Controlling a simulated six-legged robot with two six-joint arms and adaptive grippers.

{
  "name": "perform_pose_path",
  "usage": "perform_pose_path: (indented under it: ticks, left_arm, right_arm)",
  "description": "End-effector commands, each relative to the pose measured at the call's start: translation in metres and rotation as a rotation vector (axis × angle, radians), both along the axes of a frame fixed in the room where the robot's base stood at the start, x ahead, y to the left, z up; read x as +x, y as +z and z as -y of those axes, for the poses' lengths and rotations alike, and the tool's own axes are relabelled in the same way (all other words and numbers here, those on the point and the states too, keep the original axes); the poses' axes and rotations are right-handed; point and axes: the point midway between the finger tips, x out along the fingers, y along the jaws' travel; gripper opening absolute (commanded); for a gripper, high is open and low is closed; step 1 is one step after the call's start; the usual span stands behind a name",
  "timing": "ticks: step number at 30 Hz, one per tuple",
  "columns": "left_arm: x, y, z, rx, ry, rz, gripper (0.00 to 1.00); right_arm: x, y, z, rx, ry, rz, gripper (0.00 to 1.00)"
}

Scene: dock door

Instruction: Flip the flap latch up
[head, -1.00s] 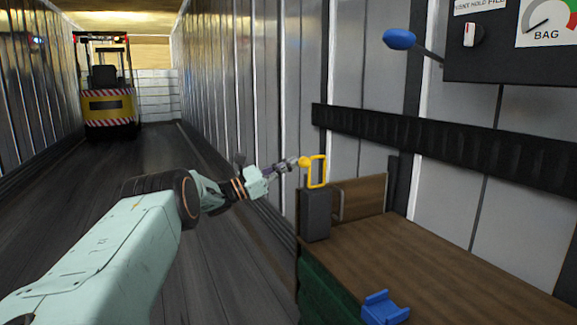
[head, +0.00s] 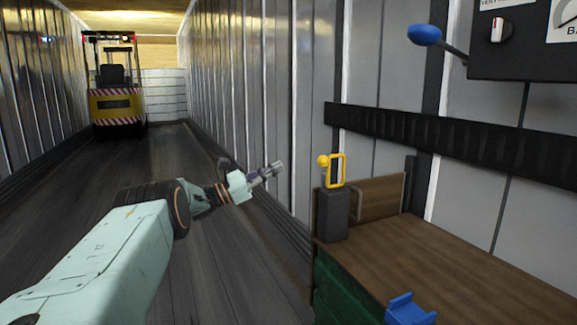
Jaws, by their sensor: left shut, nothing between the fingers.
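The yellow latch, a loop handle (head: 337,170) with a ball knob (head: 323,161) on its left, stands upright on a dark grey post (head: 332,213). The post is at the left corner of the brown wooden bench top. My left gripper (head: 279,168) is shut and empty. It is to the left of the knob in the head view, at nearly the same height in the picture, with a clear gap between them. My right gripper is not in view.
A blue bracket (head: 408,310) sits at the bench's front edge. A blue-knobbed lever (head: 425,35) juts from the dark control box (head: 530,55). A black rail (head: 450,140) runs along the wall. A forklift (head: 115,95) stands far back; the floor between is clear.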

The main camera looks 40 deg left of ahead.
Motion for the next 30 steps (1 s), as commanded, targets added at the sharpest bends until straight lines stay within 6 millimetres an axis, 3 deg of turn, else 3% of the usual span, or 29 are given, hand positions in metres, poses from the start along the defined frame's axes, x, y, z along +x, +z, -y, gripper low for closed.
perform_pose_path:
  ticks: [9, 30]
  left_arm:
    - [-0.027, -0.007, -0.023, 0.0, 0.0, -0.002, 0.0]
    - [-0.029, -0.007, -0.026, -0.012, -0.006, -0.009, 0.0]
  right_arm:
    - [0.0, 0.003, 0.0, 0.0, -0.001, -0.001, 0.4]
    - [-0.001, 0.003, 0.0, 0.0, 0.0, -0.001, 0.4]
